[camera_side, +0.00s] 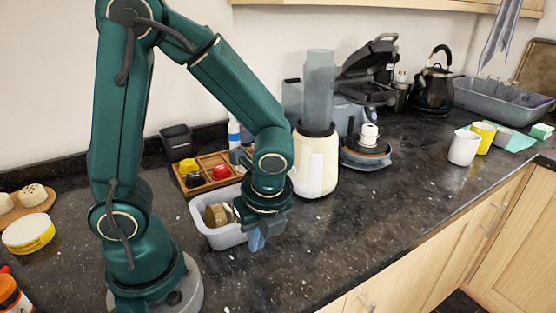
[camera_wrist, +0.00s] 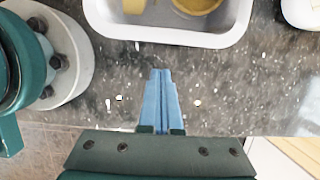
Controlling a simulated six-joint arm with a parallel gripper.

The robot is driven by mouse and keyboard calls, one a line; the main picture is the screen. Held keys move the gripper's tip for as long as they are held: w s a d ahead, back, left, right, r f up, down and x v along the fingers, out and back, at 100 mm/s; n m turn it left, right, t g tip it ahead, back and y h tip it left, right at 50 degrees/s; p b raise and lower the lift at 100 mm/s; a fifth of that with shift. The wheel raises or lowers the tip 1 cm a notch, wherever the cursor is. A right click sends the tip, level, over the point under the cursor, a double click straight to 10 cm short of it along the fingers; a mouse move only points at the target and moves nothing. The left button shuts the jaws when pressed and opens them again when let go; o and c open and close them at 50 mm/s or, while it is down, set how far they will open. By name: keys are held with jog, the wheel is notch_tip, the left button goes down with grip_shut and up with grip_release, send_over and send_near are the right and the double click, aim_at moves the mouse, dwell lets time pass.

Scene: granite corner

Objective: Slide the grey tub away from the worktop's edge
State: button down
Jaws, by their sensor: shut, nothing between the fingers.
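The grey tub (camera_side: 223,238) sits on the dark granite worktop (camera_side: 300,270), just behind my gripper in the side view. In the wrist view the tub (camera_wrist: 168,37) is at the top, with its near wall facing my gripper and yellowish things inside it. My gripper (camera_wrist: 161,72) is shut and empty, its blue fingers pointing at the tub's near wall. A strip of worktop seems to show between the fingertips and the wall. In the side view my gripper (camera_side: 257,240) is low, in front of the tub, and hides part of it.
A wooden compartment tray (camera_side: 210,185) stands behind the tub. A cream blender (camera_side: 316,160) stands to its right.

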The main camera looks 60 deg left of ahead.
notch_tip(320, 180, up, 12)
jog(key=s+d+n+t+h, duration=0.2)
jog(key=n+t, duration=0.3)
jog(key=n, duration=1.3)
jog(key=shift+d+f+t+h, duration=0.15)
jog(key=shift+d+t+h, duration=0.15)
jog(key=shift+h, duration=0.4)
